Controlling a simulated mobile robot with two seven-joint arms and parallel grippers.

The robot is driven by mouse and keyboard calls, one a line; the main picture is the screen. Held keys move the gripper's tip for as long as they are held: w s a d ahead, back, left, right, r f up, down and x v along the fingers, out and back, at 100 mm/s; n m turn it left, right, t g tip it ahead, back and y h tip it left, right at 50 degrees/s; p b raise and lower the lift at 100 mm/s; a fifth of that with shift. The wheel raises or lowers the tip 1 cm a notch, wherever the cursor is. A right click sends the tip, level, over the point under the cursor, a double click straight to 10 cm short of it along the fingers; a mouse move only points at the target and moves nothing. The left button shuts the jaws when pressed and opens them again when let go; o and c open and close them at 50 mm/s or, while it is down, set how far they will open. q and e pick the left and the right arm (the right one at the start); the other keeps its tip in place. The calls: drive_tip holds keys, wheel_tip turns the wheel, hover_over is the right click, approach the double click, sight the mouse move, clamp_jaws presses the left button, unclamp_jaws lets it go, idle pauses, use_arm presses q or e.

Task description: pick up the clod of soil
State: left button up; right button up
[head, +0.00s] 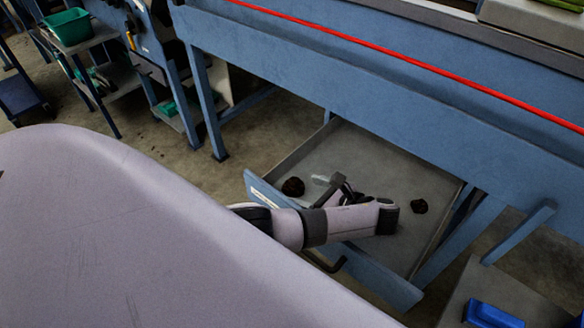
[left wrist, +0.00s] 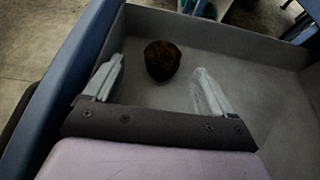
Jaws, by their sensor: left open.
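A dark brown clod of soil (head: 293,187) lies on the grey floor of the pulled-out drawer (head: 375,160), near its front left corner. In the left wrist view what looks like the same clod (left wrist: 161,60) lies beyond and between my two fingertips, with nothing closed on it. My left gripper (head: 327,186) is open and empty inside the drawer, just right of the clod; its pale fingers also show in the left wrist view (left wrist: 157,72). A second dark clod (head: 419,206) lies farther right in the drawer, beyond my wrist. My right gripper is not in view.
The drawer's blue front panel (head: 380,275) and side walls surround my gripper. A blue machine frame (head: 400,95) with a red line stands above the drawer's back. A blue container (head: 490,315) is at the lower right; a green bin (head: 70,27) stands far left.

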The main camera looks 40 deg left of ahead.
sight(298, 187)
use_arm(q)
drive_tip(key=x, duration=0.4)
drive_tip(key=shift+a+f, duration=0.15)
drive_tip(key=shift+a, duration=0.15)
drive_tip(key=c, duration=1.2)
